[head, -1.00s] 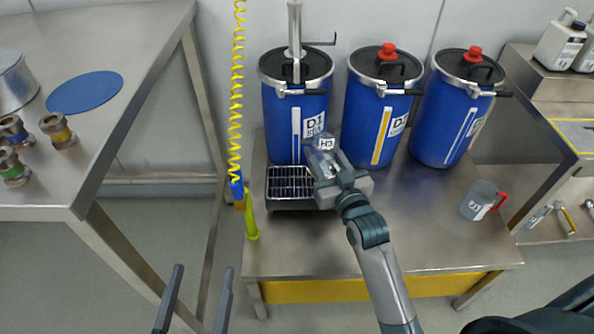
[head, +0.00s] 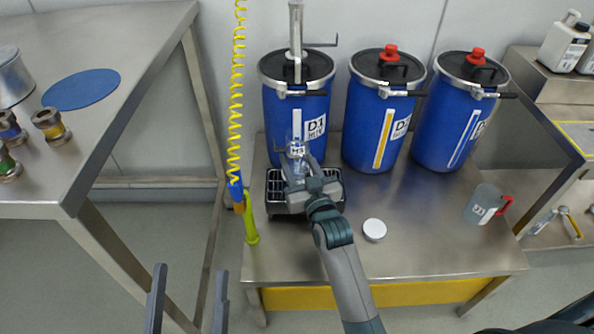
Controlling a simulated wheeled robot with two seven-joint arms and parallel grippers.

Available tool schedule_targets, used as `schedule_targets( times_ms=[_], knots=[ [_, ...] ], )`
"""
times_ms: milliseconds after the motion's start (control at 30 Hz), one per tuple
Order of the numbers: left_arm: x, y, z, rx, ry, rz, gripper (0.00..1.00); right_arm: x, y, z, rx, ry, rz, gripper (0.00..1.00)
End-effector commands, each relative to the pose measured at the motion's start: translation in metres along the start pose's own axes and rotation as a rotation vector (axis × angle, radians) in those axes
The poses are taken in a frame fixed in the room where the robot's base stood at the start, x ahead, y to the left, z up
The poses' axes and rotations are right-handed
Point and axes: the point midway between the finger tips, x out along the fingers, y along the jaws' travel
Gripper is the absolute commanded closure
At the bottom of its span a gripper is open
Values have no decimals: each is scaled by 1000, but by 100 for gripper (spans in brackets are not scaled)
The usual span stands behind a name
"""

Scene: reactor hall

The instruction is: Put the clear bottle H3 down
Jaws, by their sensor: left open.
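The clear bottle H3 (head: 297,150) is upright in front of the blue drum D1, over the back of a black tray with a wire grid (head: 275,198). I cannot tell whether its base touches the grid. My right gripper (head: 302,172) is around the bottle's lower part from the front and appears shut on it; its fingers are largely hidden by its own body and the bottle. My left gripper (head: 188,302) is open and empty at the bottom left, over the floor, with two dark fingers apart.
Two more blue drums (head: 378,112) (head: 460,110) stand to the right. A white round lid (head: 374,230) and a jug with a red handle (head: 482,204) are on the steel bench (head: 430,240). A yellow coiled hose (head: 236,100) hangs left of the tray. The bench's front right is clear.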

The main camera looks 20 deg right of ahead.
Motion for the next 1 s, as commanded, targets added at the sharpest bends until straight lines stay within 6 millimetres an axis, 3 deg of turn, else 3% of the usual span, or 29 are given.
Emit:
schedule_targets(
  times_ms=[300,733,767,800,833,1000],
  knots=[
    [10,-11,-29,29,186,2,31,-1,0,36,0,0,0,100],
    [12,-12,-32,31,197,1,31,0,0,39,0,0,0,100],
    [12,-12,-32,31,198,1,31,-1,0,40,0,-1,0,55],
    [12,-12,-32,31,198,1,31,-1,0,40,0,-1,0,45],
    [12,-12,-32,31,198,1,31,-1,0,40,0,-1,0,38],
    [12,-12,-32,31,199,1,31,-1,0,40,0,-1,0,38]
  ],
)
